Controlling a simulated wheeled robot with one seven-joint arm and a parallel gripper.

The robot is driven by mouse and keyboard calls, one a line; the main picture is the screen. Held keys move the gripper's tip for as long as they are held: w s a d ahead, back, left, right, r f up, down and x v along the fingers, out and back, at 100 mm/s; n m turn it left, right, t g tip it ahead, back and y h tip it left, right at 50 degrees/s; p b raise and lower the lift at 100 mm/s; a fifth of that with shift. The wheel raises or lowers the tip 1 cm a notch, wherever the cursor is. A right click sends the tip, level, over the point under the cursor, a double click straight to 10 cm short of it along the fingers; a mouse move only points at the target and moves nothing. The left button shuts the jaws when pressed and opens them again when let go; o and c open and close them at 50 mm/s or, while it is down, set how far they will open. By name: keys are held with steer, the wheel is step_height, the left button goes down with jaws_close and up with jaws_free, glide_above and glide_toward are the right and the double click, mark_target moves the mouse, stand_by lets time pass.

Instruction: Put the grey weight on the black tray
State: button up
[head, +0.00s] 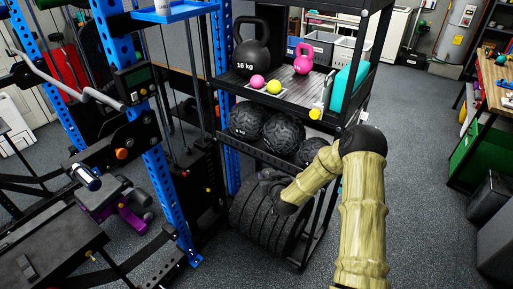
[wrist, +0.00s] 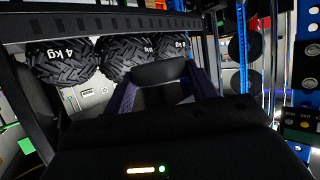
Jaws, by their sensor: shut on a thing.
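In the wrist view my gripper (wrist: 168,84) has two purple fingers on either side of a dark, rounded thing, which I take to be the grey weight (wrist: 165,72). The gripper is shut on it. Most of the weight is hidden by the gripper body. In the head view my arm reaches to the rack, and my gripper (head: 270,177) is small and dark below the middle shelf, above the stacked tires. The weight cannot be told apart from the gripper there. I cannot make out a separate black tray for sure in either view.
A black rack (head: 262,153) holds several textured balls (head: 284,133) close to my gripper. Its upper shelf carries a black kettlebell (head: 251,48), a pink kettlebell (head: 303,60) and small balls. Black tires (head: 265,222) stand below. A blue post (head: 160,165) is at left.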

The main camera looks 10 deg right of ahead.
steer(key=s+d+f, duration=0.1)
steer(key=s+f, duration=0.1)
steer(key=s, duration=0.5)
steer(key=s+d+f+m+h, duration=0.1)
steer(key=s+f, duration=0.2)
steer(key=s, duration=0.3)
steer(key=shift+s+d, duration=0.3)
steer(key=shift+s, duration=0.05)
